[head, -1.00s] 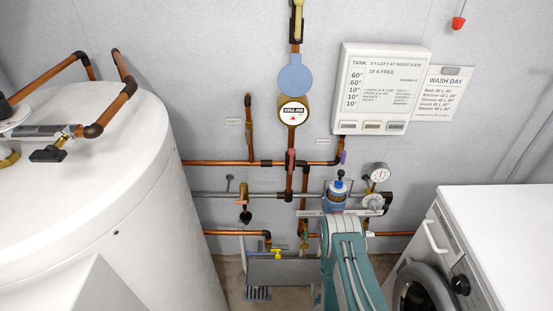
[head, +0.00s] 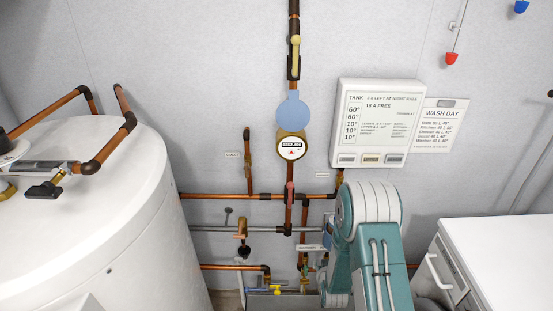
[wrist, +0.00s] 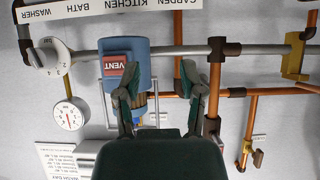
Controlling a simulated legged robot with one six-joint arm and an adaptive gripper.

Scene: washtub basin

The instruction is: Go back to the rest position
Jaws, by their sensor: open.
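My gripper (wrist: 158,97) shows in the wrist view with its two dark green fingers apart and nothing between them. A blue cylinder with a red "VENT" label (wrist: 122,65) appears behind and above the left finger in that view, upside down. A grey pipe runs across behind it. In the head view my teal and white arm rises at the lower middle right, in front of the pipework. It hides my gripper and most of the blue cylinder there.
A white tank (head: 80,220) fills the left and a white washing machine (head: 500,255) stands at the lower right. Copper pipes (head: 220,196) cross the wall. A round meter (head: 291,147) and a white panel (head: 376,120) hang there. A grey basin (head: 262,300) sits below.

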